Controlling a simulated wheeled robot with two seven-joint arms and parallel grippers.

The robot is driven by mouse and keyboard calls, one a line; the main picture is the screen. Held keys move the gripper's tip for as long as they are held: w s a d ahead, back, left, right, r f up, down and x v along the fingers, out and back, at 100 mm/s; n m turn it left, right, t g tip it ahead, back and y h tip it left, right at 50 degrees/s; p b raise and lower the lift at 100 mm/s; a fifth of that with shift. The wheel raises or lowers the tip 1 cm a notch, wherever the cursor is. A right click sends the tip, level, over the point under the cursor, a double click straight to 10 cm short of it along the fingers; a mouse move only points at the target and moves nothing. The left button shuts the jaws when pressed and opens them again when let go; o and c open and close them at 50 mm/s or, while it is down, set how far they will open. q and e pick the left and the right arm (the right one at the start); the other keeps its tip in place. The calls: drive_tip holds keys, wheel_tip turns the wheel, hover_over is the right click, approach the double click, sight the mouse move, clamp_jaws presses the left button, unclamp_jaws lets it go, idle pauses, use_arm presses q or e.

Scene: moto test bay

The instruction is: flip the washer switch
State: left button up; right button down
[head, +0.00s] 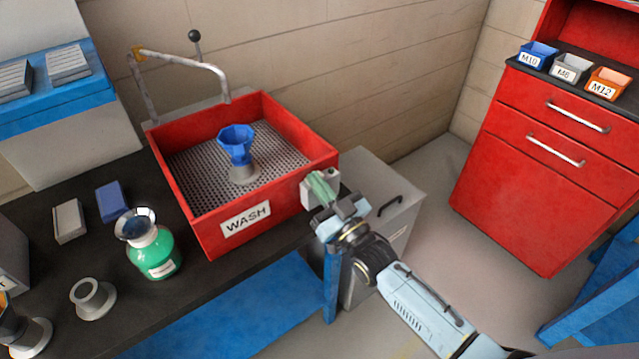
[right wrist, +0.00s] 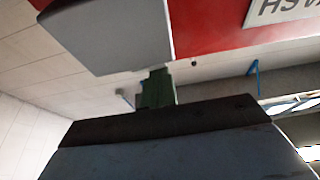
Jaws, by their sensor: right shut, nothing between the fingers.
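The washer is a red square basin (head: 205,228) with a white WASH label (head: 246,218), which shows upside down in the right wrist view (right wrist: 285,10). A small pale switch box (head: 306,194) is at the basin's right front corner. It shows as a grey block (right wrist: 110,38) in the right wrist view. My right gripper (head: 320,185) is shut and empty, its green fingertips in front of the box and covering part of it. The fingertips (right wrist: 155,88) reach to the box's edge in the right wrist view; I cannot tell whether they touch. The switch lever is not clearly visible. My left gripper is out of view.
A green bottle (head: 155,258) and a grey fitting (head: 92,298) stand on the dark bench. A grey cabinet (head: 400,205) is right of the basin. A red drawer cabinet (head: 540,190) stands farther right.

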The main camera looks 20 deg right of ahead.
drive_tip(key=shift+s+f+n+g+y, duration=0.1)
drive_tip(key=shift+f+n+g+y, duration=0.25)
drive_tip(key=shift+n, duration=0.65)
drive_tip(key=shift+f+n+g+y, duration=0.15)
drive_tip(key=shift+f+n+y, duration=0.25)
drive_tip(key=shift+n, duration=0.6)
drive_tip(key=shift+r, duration=0.1)
wheel_tip(320, 180, up, 5)
drive_tip(key=a+p, duration=0.1)
drive_tip(key=p, duration=0.4)
drive_tip(key=b+v, duration=0.2)
drive_tip(key=v, duration=0.8)
